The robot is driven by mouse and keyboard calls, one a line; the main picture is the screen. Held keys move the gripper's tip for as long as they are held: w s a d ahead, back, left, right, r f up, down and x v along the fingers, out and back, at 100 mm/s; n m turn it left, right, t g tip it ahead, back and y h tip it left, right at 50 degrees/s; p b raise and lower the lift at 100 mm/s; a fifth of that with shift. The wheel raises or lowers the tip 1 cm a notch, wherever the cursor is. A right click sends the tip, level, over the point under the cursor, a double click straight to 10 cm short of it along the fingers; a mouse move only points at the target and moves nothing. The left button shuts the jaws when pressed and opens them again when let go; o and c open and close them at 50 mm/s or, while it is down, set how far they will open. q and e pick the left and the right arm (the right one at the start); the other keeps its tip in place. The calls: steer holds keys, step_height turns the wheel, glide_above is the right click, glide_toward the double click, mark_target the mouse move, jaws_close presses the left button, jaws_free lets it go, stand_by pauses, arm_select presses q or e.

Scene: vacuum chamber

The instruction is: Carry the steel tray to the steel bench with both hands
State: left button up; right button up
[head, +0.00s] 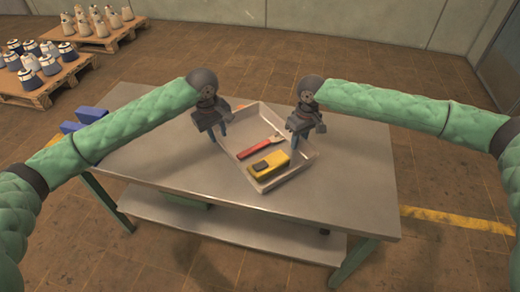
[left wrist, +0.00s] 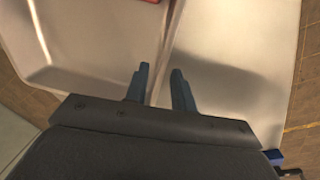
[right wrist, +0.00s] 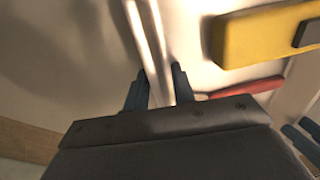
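The steel tray (head: 251,108) lies on a steel-topped table (head: 335,195), turned at an angle. It holds a red-handled tool (head: 260,147) and a yellow device (head: 268,164). My left gripper (head: 218,136) is at the tray's left wall. In the left wrist view its fingers (left wrist: 160,85) stand apart on either side of the rim, with gaps showing. My right gripper (head: 297,141) is at the tray's right wall. In the right wrist view its fingers (right wrist: 157,85) also stand apart astride the rim. Both grippers look open.
Blue objects (head: 90,114) sit at the table's left end. A lower shelf (head: 230,225) runs under the tabletop. Two pallets (head: 45,95) with several canisters stand on the floor at the far left. The tabletop right of the tray is clear.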

steer(key=shift+r, duration=0.1)
arm_select(q)
step_height(320, 180, up, 8)
steer(key=shift+s+a+f, duration=0.2)
steer(key=shift+a+f, duration=0.05)
steer(key=shift+a, duration=0.15)
arm_select(e)
step_height(320, 180, up, 12)
steer(key=d, duration=0.1)
steer(key=shift+w, duration=0.35)
steer(key=shift+f, duration=0.2)
